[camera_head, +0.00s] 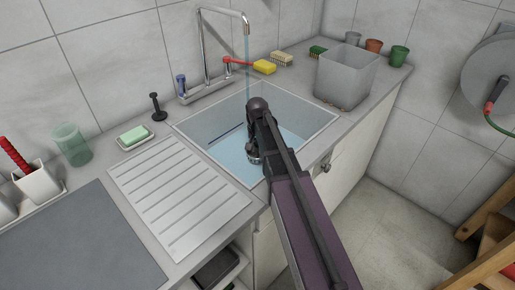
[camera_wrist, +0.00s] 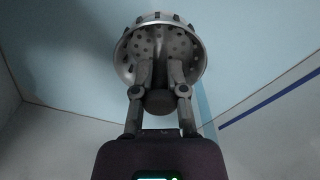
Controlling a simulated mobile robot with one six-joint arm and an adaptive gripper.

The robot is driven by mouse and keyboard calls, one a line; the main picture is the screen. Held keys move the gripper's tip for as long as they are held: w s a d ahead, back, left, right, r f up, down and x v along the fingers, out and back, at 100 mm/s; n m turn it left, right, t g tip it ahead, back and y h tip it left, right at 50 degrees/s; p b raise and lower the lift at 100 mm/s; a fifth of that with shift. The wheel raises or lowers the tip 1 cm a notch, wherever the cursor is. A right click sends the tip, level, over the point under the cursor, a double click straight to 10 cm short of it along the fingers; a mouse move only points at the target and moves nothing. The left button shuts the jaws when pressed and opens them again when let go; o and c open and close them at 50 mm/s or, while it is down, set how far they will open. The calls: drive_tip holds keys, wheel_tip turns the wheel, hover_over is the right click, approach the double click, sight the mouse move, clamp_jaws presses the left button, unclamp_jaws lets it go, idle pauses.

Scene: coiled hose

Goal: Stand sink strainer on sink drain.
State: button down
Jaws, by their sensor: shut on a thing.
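The sink strainer (camera_wrist: 126,48) is a round metal basket with dark holes. In the wrist view my gripper (camera_wrist: 161,75) is shut on it, with both fingers at a dark middle part of the basket. In the head view my gripper (camera_head: 253,155) reaches down into the sink (camera_head: 225,145), and only a small part of the strainer (camera_head: 254,161) shows at its tip. The sink basin holds bluish water or has a bluish floor. The sink drain cannot be made out in either view; my arm covers part of the basin.
A tap (camera_head: 205,50) stands behind the sink, with a thin stream falling from its spout. A grey bin (camera_head: 346,78) stands right of the basin. A ribbed drainboard (camera_head: 178,205) and a soap dish (camera_head: 135,136) are at the left.

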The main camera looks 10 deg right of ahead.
drive_tip(key=shift+f+b, duration=0.4)
drive_tip(key=shift+b, duration=0.05)
idle(0.6)
drive_tip(key=c, duration=1)
unclamp_jaws()
drive_tip(key=shift+r+p, duration=1.55)
drive_tip(key=o, duration=0.6)
drive_tip(key=shift+c, duration=0.2)
drive_tip(key=shift+r, duration=0.1)
drive_tip(key=shift+r+p, duration=2.9)
drive_tip(key=shift+p, duration=0.1)
